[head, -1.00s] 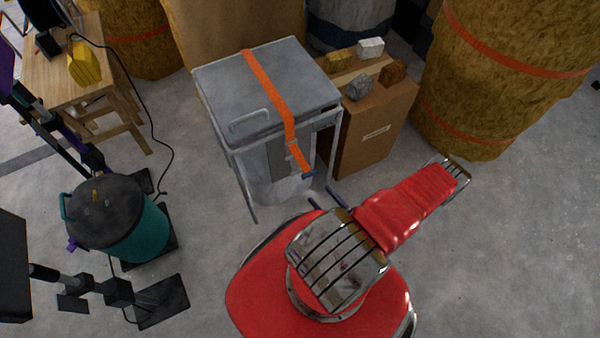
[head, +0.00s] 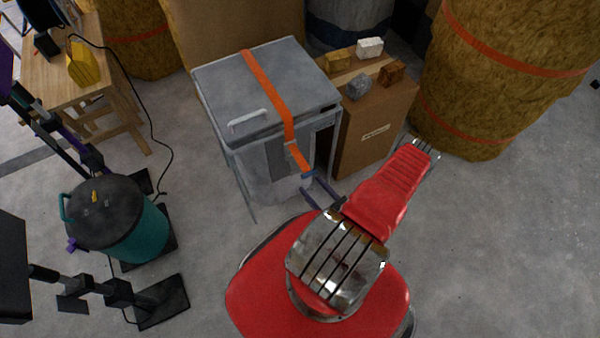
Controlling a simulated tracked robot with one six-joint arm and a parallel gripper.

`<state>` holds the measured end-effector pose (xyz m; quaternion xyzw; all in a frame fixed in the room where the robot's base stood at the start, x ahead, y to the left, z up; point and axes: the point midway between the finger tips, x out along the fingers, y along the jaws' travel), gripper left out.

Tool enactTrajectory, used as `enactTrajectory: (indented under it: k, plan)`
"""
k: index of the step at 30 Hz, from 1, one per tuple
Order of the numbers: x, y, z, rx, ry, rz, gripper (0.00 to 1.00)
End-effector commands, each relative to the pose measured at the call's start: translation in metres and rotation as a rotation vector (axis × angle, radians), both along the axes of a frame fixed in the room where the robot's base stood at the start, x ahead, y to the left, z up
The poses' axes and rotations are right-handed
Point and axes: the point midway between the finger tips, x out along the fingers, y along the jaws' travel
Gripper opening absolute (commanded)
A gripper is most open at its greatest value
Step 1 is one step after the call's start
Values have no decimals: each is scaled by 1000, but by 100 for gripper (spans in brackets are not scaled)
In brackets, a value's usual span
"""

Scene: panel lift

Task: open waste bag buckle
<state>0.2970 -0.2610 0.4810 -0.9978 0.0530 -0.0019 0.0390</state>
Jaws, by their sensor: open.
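A grey, box-shaped waste bag (head: 240,95) with a flat lid and a pale handle stands on the floor at the centre. An orange strap (head: 265,82) runs over its lid and down the front. A small buckle (head: 291,146) seems to sit on the strap just below the lid edge; its detail is too small to tell. The strap's tail ends in a dark blue tip (head: 307,174). My gripper (head: 315,186) shows as two dark, spread fingers just below that tip, open and empty. My red arm hides the rest of it. I cannot tell whether a finger touches the strap.
A cardboard box (head: 375,130) with several small blocks on top stands right beside the bag. A straw-coloured bale (head: 505,75) is at the right. A teal bin (head: 140,235) and a wooden stool (head: 105,80) are at the left. The floor at the lower right is clear.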

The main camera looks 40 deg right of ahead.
Motion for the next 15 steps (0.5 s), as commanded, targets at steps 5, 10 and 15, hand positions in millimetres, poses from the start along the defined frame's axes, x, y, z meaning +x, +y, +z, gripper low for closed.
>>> enactTrajectory:
  k: [5,10,15]
  plan:
    - [14,-1,0,-1,1,4,55]
    - [27,-2,0,-1,0,3,55]
    - [41,-3,0,0,1,5,55]
